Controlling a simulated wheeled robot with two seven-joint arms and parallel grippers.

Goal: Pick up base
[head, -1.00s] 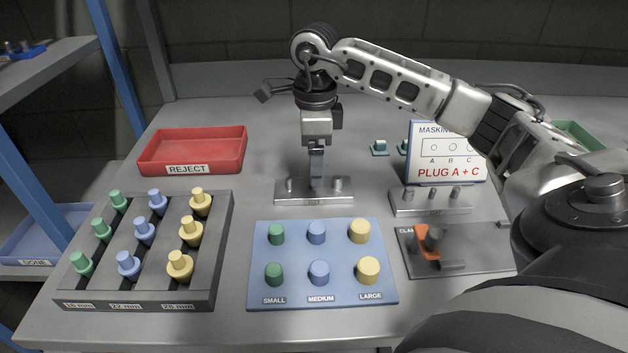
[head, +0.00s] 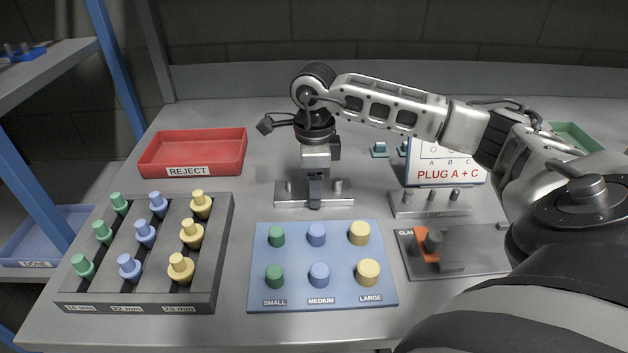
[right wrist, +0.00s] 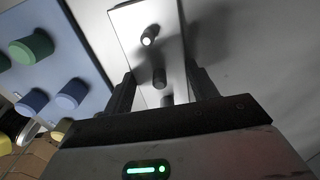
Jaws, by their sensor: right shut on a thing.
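The base is a grey metal plate (head: 336,200) with upright pegs, lying on the bench behind the blue tray. My right gripper (head: 315,202) points straight down at its middle and is shut on it, hiding the middle peg in the head view. In the right wrist view the plate (right wrist: 168,42) runs between the two fingers (right wrist: 162,95), one along each long side, with its pegs standing up. I cannot see clear space under the base. My left gripper is not in view.
A second pegged plate (head: 430,205) lies to the right, before the "PLUG A + C" sign (head: 447,173). A clamp fixture (head: 475,262) is nearer. The blue plug tray (head: 325,297), grey plug rack (head: 222,250) and red reject bin (head: 192,153) stand around. Bench behind the base is clear.

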